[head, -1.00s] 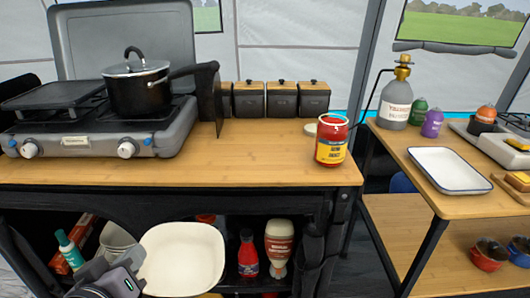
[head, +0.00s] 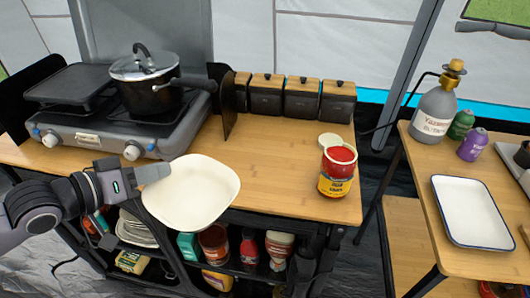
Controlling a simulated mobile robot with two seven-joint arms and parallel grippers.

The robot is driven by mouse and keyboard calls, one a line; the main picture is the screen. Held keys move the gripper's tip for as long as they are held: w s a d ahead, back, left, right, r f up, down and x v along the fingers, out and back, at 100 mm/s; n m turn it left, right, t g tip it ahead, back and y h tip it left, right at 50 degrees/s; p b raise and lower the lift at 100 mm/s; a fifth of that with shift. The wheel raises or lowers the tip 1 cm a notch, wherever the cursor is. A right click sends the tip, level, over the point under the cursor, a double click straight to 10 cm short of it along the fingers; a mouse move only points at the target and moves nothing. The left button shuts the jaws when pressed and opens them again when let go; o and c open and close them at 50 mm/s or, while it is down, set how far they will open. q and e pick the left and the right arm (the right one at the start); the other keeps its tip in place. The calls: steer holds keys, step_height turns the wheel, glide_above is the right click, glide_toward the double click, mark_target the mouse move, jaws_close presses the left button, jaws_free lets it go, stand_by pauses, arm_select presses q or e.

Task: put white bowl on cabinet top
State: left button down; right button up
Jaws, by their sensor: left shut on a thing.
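The white bowl (head: 192,195) is a wide, shallow dish with rounded corners. My left gripper (head: 150,175) is shut on its left rim. The bowl is tilted and held at the front edge of the wooden cabinet top (head: 265,150), overlapping that edge in the picture. I cannot tell whether it touches the top. My right gripper is not in view.
A red jar (head: 338,172) stands at the top's right end, with a round lid (head: 330,140) behind it. A stove (head: 125,115) with a black pot (head: 150,90) fills the left. Several canisters (head: 303,97) line the back. The middle is clear.

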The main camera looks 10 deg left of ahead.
arm_select(q)
steer(key=r+x, duration=0.1)
steer(key=x, duration=0.5)
steer(key=r+p+x, duration=0.1)
steer(key=x, duration=0.5)
steer(key=w+r+x, duration=0.1)
steer(key=x, duration=0.5)
steer(key=shift+d+r+p, duration=0.15)
steer(key=shift+d+p, duration=0.1)
steer(key=shift+p, duration=0.1)
steer(key=c, duration=1.3)
jaws_free()
steer(key=shift+o, duration=0.2)
steer(key=v, duration=1.2)
